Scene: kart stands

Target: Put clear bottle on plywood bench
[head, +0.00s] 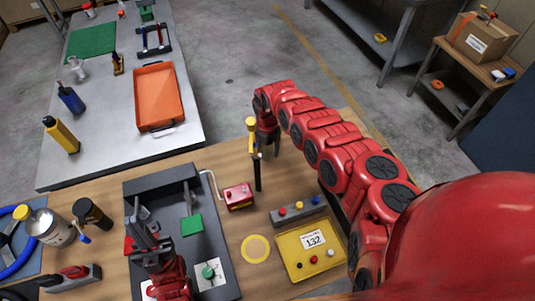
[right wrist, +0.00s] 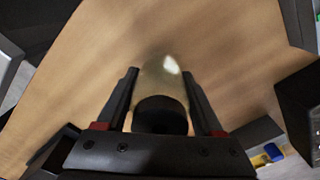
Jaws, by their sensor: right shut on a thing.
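The clear bottle (right wrist: 165,78), see-through with a dark cap, is between the fingers of my right gripper (right wrist: 162,112) in the right wrist view. The gripper is shut on it. In the head view my right gripper (head: 267,140) points down over the far edge of the plywood bench (head: 240,272), and the bottle is mostly hidden there. Bare plywood lies beyond the bottle in the wrist view; I cannot tell whether they touch. My left gripper (head: 146,236) is over the grey tray on the bench; its finger gap is unclear.
A grey tray (head: 222,284), a red box with a crank (head: 238,196), a yellow tray (head: 290,270) and an upright black-and-yellow tool (head: 257,175) stand near. Cans and a bottle crowd the left. A steel table (head: 110,150) with an orange tray (head: 158,97) is beyond.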

